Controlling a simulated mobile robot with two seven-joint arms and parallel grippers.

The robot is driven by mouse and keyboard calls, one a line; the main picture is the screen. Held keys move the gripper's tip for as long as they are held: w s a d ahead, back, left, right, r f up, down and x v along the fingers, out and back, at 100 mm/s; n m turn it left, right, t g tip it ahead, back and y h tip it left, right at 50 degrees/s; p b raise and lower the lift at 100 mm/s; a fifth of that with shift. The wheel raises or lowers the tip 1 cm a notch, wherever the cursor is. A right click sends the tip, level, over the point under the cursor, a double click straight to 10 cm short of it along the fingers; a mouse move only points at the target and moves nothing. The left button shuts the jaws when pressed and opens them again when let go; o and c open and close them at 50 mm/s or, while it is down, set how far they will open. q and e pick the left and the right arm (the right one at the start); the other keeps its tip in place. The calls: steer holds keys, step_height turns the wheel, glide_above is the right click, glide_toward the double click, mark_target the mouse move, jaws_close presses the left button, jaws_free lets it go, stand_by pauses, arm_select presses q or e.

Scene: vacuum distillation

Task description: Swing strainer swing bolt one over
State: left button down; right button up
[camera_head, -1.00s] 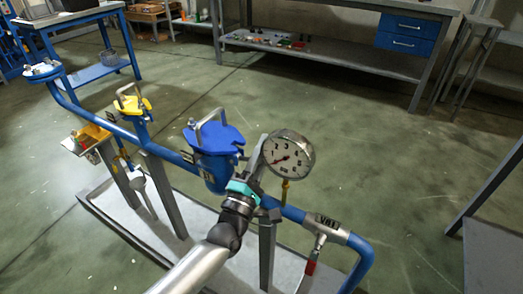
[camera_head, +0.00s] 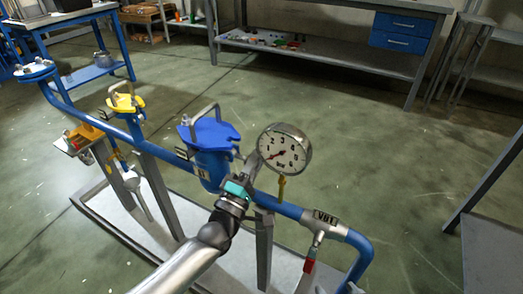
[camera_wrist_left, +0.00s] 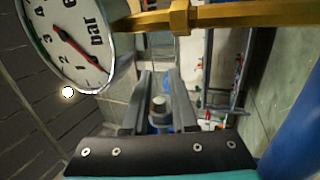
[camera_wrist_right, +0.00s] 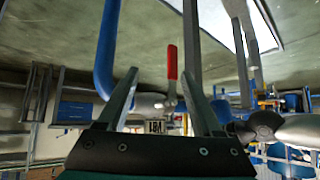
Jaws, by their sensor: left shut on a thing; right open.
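The strainer (camera_head: 212,165) is a blue vertical body on the blue pipe, topped by a blue lid (camera_head: 210,133) with a grey handle. My left gripper (camera_head: 245,172), with a teal part, is beside its right side, under the pressure gauge. In the left wrist view its fingers (camera_wrist_left: 160,102) stand either side of a small metal bolt end (camera_wrist_left: 159,104), which I take for the swing bolt; the contact is partly hidden. My right gripper (camera_wrist_right: 165,110) is open and empty in the right wrist view, with a red valve lever (camera_wrist_right: 172,62) beyond its fingers.
The pressure gauge (camera_head: 284,149) is close to the left gripper; its brass stem (camera_wrist_left: 180,18) crosses the left wrist view. A valve labelled VB1 (camera_head: 326,218) and the pipe bend (camera_head: 366,250) are at right. A yellow-lidded fitting (camera_head: 125,103) stands left. The floor behind is clear.

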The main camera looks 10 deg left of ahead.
arm_select(q)
steer(key=c, duration=0.9)
jaws_free()
steer(key=shift+c, duration=0.2)
steer(key=p+v, duration=0.3)
steer(key=v, duration=1.2)
steer(key=shift+a, duration=0.15)
arm_select(e)
steer(key=s+d+f+g+h, duration=0.1)
steer(key=s+d+g+h, duration=0.1)
steer(key=s+d+g, duration=0.2)
steer(key=shift+d+m, duration=0.3)
steer(key=shift+d, duration=0.1)
arm_select(q)
steer(key=shift+f, duration=0.15)
